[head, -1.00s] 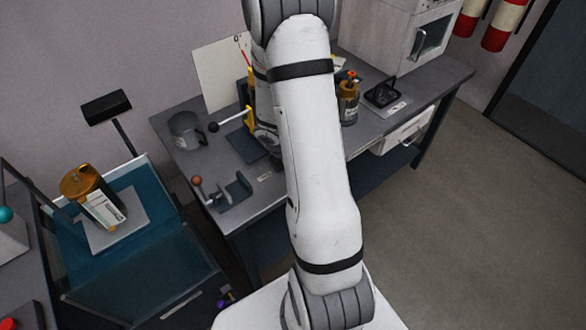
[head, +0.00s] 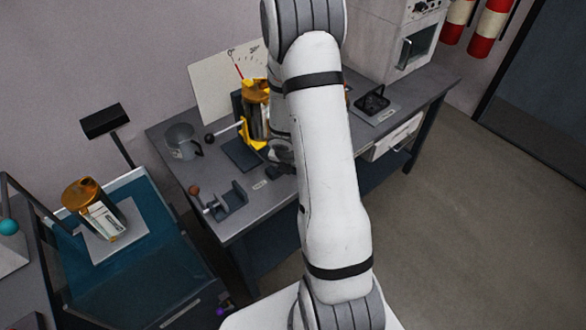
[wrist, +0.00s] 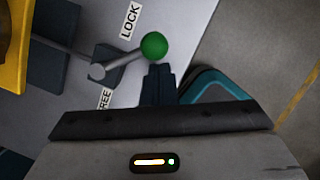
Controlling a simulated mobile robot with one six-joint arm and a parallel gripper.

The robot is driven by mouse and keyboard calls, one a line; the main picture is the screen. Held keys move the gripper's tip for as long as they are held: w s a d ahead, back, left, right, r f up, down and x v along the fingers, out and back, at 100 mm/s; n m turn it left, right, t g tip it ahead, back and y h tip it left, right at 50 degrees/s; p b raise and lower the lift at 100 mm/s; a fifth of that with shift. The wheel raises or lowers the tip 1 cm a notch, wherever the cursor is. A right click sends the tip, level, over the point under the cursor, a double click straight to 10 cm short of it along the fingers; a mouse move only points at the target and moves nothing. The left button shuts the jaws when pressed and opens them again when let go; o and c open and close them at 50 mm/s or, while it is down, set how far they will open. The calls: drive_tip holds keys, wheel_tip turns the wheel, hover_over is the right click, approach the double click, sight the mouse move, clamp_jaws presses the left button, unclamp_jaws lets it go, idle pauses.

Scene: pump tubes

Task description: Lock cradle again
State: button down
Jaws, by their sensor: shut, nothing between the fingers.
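A lever with a green ball knob (wrist: 154,46) shows in the wrist view, its rod lying between the LOCK label (wrist: 130,20) and the partly covered FREE label (wrist: 105,99). My gripper (wrist: 159,72) is shut and empty, its fingertips just below the knob in the picture; I cannot tell if they touch it. The yellow cradle (head: 247,134) stands on the bench in the head view, with an amber-topped bottle (head: 257,92) in it. A yellow part also shows at the left edge of the wrist view (wrist: 12,50).
A grey mug (head: 182,142) and a grey bracket with a brown knob (head: 230,198) are on the bench's left part. A second amber bottle (head: 95,208) stands on a white plate at left. A white cabinet (head: 385,45) stands at the back right.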

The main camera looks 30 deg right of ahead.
drive_tip(key=shift+w+a, duration=0.1)
drive_tip(key=shift+w, duration=0.05)
drive_tip(key=shift+w+a+r+p, duration=0.1)
drive_tip(key=shift+w+a+p, duration=0.2)
drive_tip(key=shift+w+p, duration=0.25)
drive_tip(key=shift+r, duration=0.25)
drive_tip(key=s+a+r+m+p, duration=0.1)
drive_tip(key=s+r+m+p, duration=0.2)
drive_tip(key=r, duration=0.5)
drive_tip(key=s+a+r+m+h, duration=0.1)
drive_tip(key=s+a+r+m, duration=0.15)
drive_tip(key=r+m, duration=0.45)
drive_tip(key=s+a+r+m+p, duration=0.1)
drive_tip(key=s+r+m+p, duration=0.15)
drive_tip(key=r, duration=0.75)
drive_tip(key=s+a+r+m+y+b, duration=0.1)
drive_tip(key=s+a+r+m, duration=0.2)
drive_tip(key=s+m, duration=0.3)
drive_tip(key=s+a+r+m+t+y+b, duration=0.1)
drive_tip(key=s+a+r+m+y+b, duration=0.1)
drive_tip(key=s+a+r+m, duration=0.2)
drive_tip(key=s+a+m, duration=0.1)
drive_tip(key=s+m, duration=0.2)
drive_tip(key=s, duration=0.1)
drive_tip(key=shift+s+a+y, duration=0.2)
drive_tip(key=shift+a+y, duration=0.1)
drive_tip(key=shift+a, duration=0.05)
drive_tip(key=shift+m, duration=0.25)
